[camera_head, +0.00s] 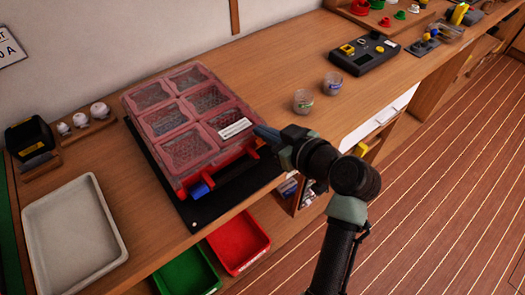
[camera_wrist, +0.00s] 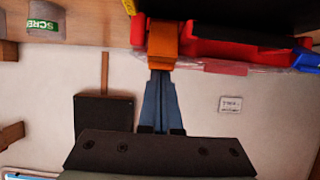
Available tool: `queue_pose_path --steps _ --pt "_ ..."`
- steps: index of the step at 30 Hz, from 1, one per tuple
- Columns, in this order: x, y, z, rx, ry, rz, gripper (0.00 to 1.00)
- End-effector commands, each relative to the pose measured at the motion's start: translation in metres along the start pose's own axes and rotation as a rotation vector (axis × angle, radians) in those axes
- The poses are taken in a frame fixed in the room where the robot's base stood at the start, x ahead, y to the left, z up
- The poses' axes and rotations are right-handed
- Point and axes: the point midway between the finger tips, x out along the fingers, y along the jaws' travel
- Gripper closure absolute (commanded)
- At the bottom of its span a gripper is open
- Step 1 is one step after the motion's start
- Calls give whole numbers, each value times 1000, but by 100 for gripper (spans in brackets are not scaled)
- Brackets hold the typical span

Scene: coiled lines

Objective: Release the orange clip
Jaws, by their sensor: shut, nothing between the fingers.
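A red case (camera_head: 215,163) with a clear, divided lid lies on a black mat (camera_head: 235,190) on the bench. Its lid looks down. The orange clip (camera_wrist: 163,42) is on the case's edge in the wrist view, reaching over the clear lid rim. I cannot tell whether it is fastened. A blue clip (camera_head: 200,190) is at the near left of the case's front, and also shows in the wrist view (camera_wrist: 306,62). My gripper (camera_wrist: 161,73) is shut and empty, its tips right at the orange clip's end; contact is unclear. In the head view my gripper (camera_head: 264,132) is at the case's front right corner.
Two small jars (camera_head: 303,101) stand right of the case. A grey tray (camera_head: 72,235) is at the left. Green (camera_head: 187,272) and red (camera_head: 238,241) bins sit below the bench edge. A black device (camera_head: 363,56) is farther back.

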Motion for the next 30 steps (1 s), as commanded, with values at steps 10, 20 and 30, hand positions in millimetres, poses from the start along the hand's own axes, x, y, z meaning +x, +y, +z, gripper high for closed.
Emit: queue_pose_path --steps 10,20,30 --pt "-6 1 22 -1 225 1 100" --pt "-14 1 32 -2 415 1 100" --pt "-16 0 12 -2 411 -2 100"
